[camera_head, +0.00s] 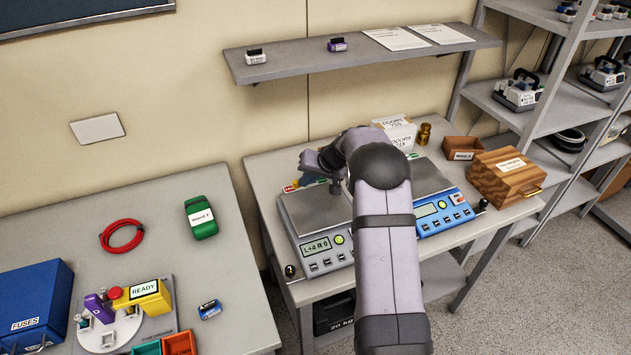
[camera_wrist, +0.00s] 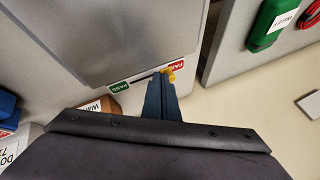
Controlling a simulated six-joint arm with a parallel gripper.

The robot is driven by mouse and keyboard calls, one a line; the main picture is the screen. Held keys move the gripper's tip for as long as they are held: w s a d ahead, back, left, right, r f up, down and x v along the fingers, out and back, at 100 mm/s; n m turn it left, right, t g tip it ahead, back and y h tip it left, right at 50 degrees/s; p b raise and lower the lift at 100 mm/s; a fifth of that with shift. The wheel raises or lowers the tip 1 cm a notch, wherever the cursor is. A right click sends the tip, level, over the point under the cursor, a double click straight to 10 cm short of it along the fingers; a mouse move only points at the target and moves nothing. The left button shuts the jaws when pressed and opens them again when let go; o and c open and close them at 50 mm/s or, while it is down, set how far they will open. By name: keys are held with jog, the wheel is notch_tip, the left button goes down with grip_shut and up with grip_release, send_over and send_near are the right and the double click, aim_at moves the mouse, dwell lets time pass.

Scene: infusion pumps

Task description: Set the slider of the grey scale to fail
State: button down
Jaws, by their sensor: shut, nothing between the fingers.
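The grey scale (camera_head: 327,250) stands at the left of the right-hand bench, with a flat metal pan. In the wrist view, its edge (camera_wrist: 198,60) carries a green PASS label (camera_wrist: 119,87) and a red FAIL label (camera_wrist: 179,65). A yellow slider knob (camera_wrist: 171,76) sits at the FAIL end, close to that label. My gripper (camera_wrist: 160,77) is shut and empty, its fingertips right beside the knob on the PASS side. I cannot tell whether they touch it.
A blue scale (camera_head: 440,214) stands just right of the grey one, partly behind my arm. A wall shelf (camera_head: 290,70) hangs above. The left bench holds a green case (camera_head: 201,217).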

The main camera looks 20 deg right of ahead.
jog(key=shift+a, duration=0.3)
jog(key=shift+d, duration=0.1)
jog(key=shift+s+d+f+b, duration=0.1)
jog(key=shift+s+d+b, duration=0.2)
jog(key=shift+d, duration=0.1)
jog(key=d, duration=0.1)
jog(key=s+d+b, duration=0.1)
jog(key=d+b, duration=0.1)
jog(key=shift+s+d+r, duration=0.15)
jog(key=shift+s+r, duration=0.1)
jog(key=shift+r, duration=0.05)
jog(key=b+v, duration=0.2)
jog(key=v, duration=0.7)
jog(key=shift+s+r+b, duration=0.2)
jog(key=shift+r+b, duration=0.15)
